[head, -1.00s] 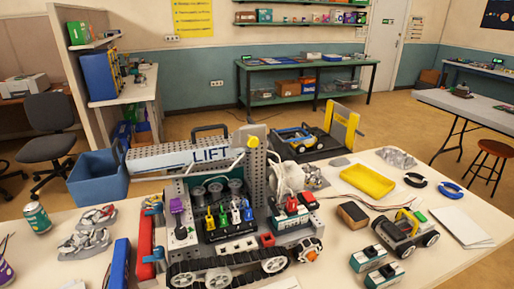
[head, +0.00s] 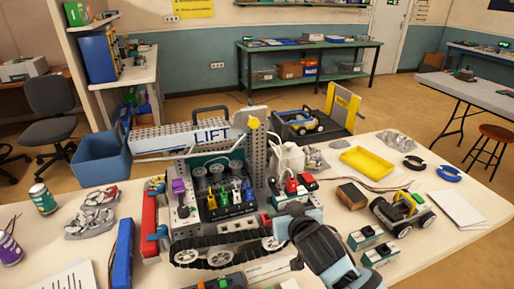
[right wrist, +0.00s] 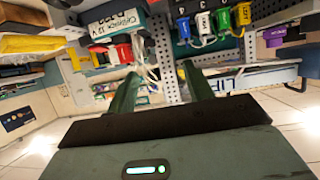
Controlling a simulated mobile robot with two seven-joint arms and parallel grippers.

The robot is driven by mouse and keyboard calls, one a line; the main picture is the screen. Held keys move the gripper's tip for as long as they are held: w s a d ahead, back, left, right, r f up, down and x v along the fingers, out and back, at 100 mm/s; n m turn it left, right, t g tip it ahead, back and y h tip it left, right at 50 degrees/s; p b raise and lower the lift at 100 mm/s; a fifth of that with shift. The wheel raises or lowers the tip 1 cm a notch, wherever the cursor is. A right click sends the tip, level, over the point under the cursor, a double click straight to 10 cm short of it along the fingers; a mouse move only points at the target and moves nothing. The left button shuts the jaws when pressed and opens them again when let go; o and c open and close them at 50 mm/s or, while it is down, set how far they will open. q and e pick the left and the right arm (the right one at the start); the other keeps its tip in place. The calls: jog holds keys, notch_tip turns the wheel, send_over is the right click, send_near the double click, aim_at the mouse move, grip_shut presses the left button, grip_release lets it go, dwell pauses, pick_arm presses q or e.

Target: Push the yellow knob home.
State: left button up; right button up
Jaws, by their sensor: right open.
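The yellow knob (head: 254,122) shows at the top of the grey perforated mast, beside the LIFT beam (head: 205,138). I cannot tell how far it stands out, and I cannot make it out in the right wrist view. My right gripper (head: 290,215) is in front of the model's right side, below and to the right of the knob and apart from it. In the right wrist view its two fingers (right wrist: 160,85) are spread with nothing between them. My left gripper is not in view.
Coloured plugs (head: 230,196) and a purple knob (head: 179,187) sit on the tracked model. A yellow tray (head: 367,161), a small wheeled car (head: 404,212) and a brown block (head: 352,196) lie to the right. A blue bin (head: 100,160) stands at the left.

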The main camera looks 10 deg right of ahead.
aim_at(255, 123)
jog(key=w+a+r+t+y, duration=0.1)
jog(key=w+a+r+t, duration=0.1)
jog(key=w+r, duration=0.45)
jog(key=w+a+r+t+y, duration=0.1)
jog(key=w+r+t, duration=0.15)
jog(key=r, duration=0.65)
jog(key=shift+n, duration=0.4)
jog(key=shift+w+a, duration=0.2)
jog(key=shift+w, duration=1.1)
jog(key=shift+w+a, duration=0.2)
jog(key=shift+w, duration=1.1)
jog(key=shift+w+a, duration=0.2)
jog(key=shift+w, duration=1.1)
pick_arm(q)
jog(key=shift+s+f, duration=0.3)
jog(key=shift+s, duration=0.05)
pick_arm(e)
jog(key=shift+w, duration=0.2)
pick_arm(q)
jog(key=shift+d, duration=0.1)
pick_arm(e)
jog(key=shift+c, duration=0.3)
